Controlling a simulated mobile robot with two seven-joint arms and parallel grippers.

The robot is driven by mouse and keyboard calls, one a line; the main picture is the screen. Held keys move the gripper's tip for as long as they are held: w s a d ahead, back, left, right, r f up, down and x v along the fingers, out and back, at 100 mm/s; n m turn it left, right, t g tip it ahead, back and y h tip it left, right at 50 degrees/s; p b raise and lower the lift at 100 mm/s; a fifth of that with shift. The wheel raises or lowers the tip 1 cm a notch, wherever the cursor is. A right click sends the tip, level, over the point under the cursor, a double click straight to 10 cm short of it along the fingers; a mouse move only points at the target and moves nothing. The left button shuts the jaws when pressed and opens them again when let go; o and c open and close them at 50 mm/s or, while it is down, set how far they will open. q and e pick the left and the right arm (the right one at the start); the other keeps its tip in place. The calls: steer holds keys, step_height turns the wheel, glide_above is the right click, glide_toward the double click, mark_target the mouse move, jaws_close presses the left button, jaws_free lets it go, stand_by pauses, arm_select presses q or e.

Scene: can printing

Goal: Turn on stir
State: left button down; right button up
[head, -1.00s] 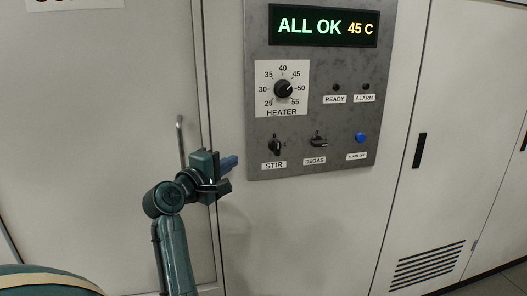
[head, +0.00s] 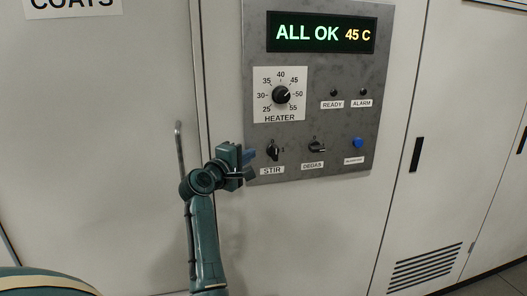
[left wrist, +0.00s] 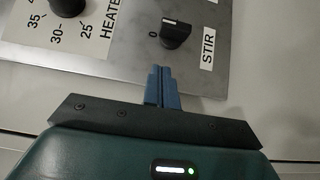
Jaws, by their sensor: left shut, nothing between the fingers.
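The STIR knob (head: 273,150) is a small black rotary switch at the lower left of the grey control panel (head: 330,160). In the left wrist view the STIR knob (left wrist: 176,33) shows a white mark and a "0" beside it; the mark lies near the 0 side. My left gripper (head: 250,155) is just left of the knob, at the panel's left edge. Its blue fingers (left wrist: 161,80) are shut and empty and point towards the knob, apart from it in the wrist view. My right gripper is not in view.
The panel also carries the HEATER dial (head: 281,95), the DEGAS switch (head: 317,147), a blue button (head: 358,142), two dark lamps and a display (head: 320,33) reading ALL OK 45 C. A metal door handle (head: 180,150) stands left of my gripper.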

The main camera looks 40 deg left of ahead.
mark_target(271, 148)
arm_select(q)
steer(key=shift+w+d+p, duration=0.25)
steer(key=shift+w+d, duration=0.4)
steer(key=shift+w, duration=0.3)
steer(key=shift+w+d+p, duration=0.25)
steer(key=shift+w+d, duration=0.35)
steer(key=shift+w, duration=0.35)
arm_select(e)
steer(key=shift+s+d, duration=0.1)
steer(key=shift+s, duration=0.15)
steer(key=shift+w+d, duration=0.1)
